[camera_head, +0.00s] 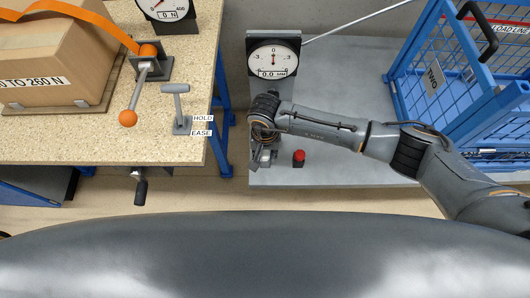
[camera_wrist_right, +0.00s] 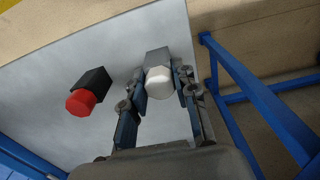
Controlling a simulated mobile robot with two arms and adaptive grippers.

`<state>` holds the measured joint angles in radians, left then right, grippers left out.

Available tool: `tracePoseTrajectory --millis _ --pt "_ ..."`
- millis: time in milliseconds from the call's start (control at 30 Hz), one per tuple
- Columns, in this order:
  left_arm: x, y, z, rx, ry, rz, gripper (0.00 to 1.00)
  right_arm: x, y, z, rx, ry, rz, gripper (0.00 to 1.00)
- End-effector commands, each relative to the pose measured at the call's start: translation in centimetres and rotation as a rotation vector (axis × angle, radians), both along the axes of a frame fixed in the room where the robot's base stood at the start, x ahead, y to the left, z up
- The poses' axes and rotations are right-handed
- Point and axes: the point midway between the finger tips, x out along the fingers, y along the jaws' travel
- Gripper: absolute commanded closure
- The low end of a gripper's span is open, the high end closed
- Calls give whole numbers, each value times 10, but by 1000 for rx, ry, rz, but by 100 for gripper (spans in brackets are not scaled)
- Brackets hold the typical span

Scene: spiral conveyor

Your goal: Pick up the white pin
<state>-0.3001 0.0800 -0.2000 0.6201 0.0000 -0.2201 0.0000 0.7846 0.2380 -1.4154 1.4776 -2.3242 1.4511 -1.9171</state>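The white pin (camera_wrist_right: 159,80) shows in the right wrist view as a short, pale, rounded cylinder end in front of a grey block (camera_wrist_right: 158,56). My right gripper (camera_wrist_right: 161,88) is open, with one finger on each side of the pin. A narrow gap shows on the right side of the pin; whether the left finger touches it I cannot tell. In the head view my right gripper (camera_head: 262,148) points down over the grey plate (camera_head: 340,90), mostly hidden under its own wrist, and the pin is hard to make out there. My left gripper is not in view.
A red button (camera_head: 299,155) on a dark base stands just right of the gripper. A dial gauge (camera_head: 273,60) stands behind it. A blue mesh cage (camera_head: 460,75) is at right. A wooden table (camera_head: 100,130) with a lever (camera_head: 178,108) and a box (camera_head: 60,65) is at left.

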Motion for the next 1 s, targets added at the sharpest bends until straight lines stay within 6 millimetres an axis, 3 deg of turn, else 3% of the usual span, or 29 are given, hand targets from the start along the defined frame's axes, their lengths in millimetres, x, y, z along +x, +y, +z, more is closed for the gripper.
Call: tracePoseTrajectory --millis 67,100,200,667,1000 --pt "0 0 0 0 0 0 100 0 0 0 1 0 0 100" --pt "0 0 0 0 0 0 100 0 0 0 1 0 0 68" --pt "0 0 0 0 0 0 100 0 0 0 1 0 0 47" --pt "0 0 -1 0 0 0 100 1 0 9 2 -2 0 46" --pt "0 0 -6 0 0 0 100 2 0 69 2 -5 2 46"
